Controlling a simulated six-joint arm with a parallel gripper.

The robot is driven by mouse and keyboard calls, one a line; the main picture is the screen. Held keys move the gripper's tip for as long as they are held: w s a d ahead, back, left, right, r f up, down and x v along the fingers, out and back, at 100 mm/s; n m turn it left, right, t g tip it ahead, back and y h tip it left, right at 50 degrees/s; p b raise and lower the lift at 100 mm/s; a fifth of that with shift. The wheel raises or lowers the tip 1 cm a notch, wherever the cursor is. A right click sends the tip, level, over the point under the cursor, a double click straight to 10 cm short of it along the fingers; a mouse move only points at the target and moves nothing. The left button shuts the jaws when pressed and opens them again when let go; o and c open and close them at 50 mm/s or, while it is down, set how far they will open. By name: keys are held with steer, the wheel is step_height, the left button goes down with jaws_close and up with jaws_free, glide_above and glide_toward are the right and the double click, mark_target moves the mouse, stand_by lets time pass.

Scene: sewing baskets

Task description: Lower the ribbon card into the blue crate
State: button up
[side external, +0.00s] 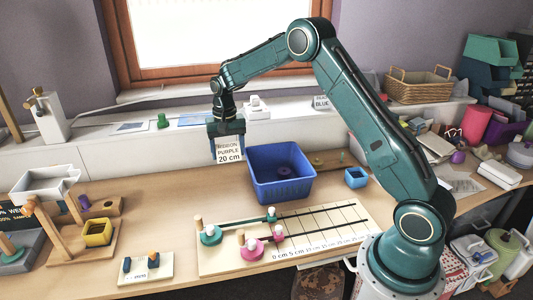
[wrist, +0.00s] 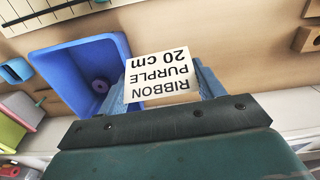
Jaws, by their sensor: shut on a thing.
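The ribbon card (side external: 229,149) is white with dark print reading "RIBBON PURPLE 20 cm". My gripper (side external: 226,127) is shut on its upper edge and holds it upright, left of the blue crate (side external: 262,186). In the wrist view the card (wrist: 160,78) sits between the fingers of my gripper (wrist: 165,95), and the print is upside down. The blue crate (wrist: 58,64) is beside the card there, and the card's edge overlaps its near corner in the picture.
A measuring board (side external: 330,222) with green and pink spools lies in front of the crate. A small blue box (side external: 355,179) stands right of it. A wooden stand with a yellow box (side external: 97,233) is at the left. The table left of the crate is clear.

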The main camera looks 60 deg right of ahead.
steer(key=shift+s+d+r, duration=0.2)
steer(key=shift+d, duration=0.15)
steer(key=s+d+f, duration=0.5)
steer(key=s+d, duration=0.3)
steer(key=d, duration=0.4)
steer(key=shift+d, duration=0.3)
steer(key=shift+s, duration=0.1)
stand_by(0.3)
steer(key=shift+f, duration=0.3)
steer(key=shift+f, duration=4.85)
steer(key=shift+f, duration=1)
